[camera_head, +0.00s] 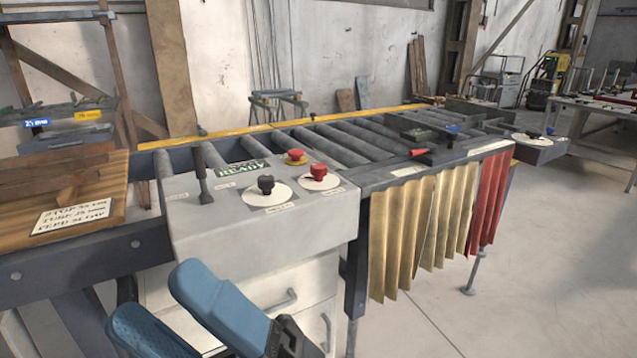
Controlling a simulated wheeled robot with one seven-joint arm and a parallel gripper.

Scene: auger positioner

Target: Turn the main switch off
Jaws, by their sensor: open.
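A grey control box (335,215) stands at the near end of the roller conveyor. On its top are a dark upright lever (202,180) at left, a black knob (265,184) on a white dial, a red knob (318,171) on a white dial, and a small red button on a yellow base (295,156). The small labels are too blurred to tell which is the main switch. My gripper (158,298), with blue fingers, is open and empty in front of the box, lower in the picture than the controls and apart from them.
A green "READY" sign (242,168) lies behind the knobs. A wooden board with a note card (73,215) is at left. The roller conveyor (345,140) runs back right, with tan and red curtains (415,235) along its side. Drawers (290,300) are below the box. Floor at right is clear.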

